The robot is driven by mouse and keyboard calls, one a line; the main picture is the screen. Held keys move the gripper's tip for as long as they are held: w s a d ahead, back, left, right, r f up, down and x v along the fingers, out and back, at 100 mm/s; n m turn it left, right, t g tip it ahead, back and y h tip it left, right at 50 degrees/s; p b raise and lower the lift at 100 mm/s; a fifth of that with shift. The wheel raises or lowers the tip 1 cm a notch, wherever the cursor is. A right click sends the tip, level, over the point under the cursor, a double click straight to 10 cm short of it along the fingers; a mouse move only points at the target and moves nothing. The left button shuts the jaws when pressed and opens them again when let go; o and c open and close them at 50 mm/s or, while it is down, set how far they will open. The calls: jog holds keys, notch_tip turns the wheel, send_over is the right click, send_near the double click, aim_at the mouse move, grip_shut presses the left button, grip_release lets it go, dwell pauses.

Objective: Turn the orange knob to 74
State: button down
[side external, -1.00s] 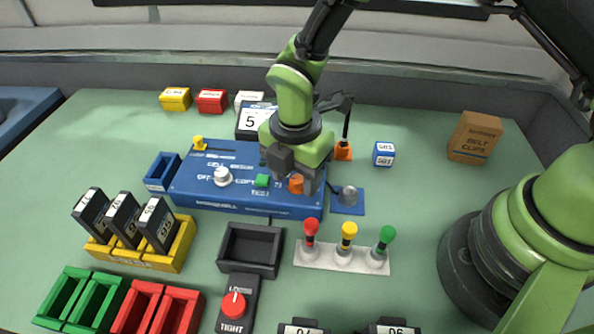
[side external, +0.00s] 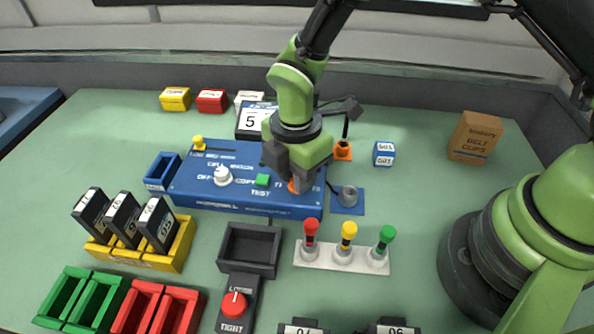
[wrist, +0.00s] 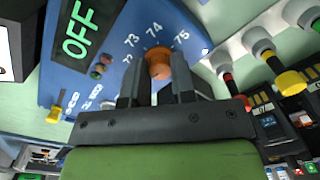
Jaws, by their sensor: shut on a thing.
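The orange knob (wrist: 158,64) sits on the blue panel (wrist: 62,90) beside a printed scale. The scale shows 73, 74 and 75 in the wrist view, with 74 near the knob's far side. My gripper (wrist: 158,90) is shut on the knob, one finger on each side of it. In the side view my gripper (side external: 297,180) comes down from above at the panel's right end and hides most of the orange knob (side external: 294,187). A display on the panel reads OFF (wrist: 80,35). The knob's exact pointer setting cannot be told.
A white knob (side external: 222,175), a green button (side external: 262,180) and a yellow switch (side external: 198,143) are on the same panel. Red, yellow and green capped posts (side external: 342,257) stand in front of it. A black tray (side external: 250,268) lies in front, with a red knob (side external: 233,304) near it.

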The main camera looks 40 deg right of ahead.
jog(key=m, duration=1.1)
jog(key=shift+d, duration=0.1)
jog(key=m, duration=0.3)
jog(key=shift+m, duration=0.3)
jog(key=m, duration=0.9)
jog(key=shift+s+m, duration=0.1)
jog(key=shift+m, duration=0.2)
jog(key=c, duration=0.9)
grip_release()
jog(key=shift+c, duration=0.2)
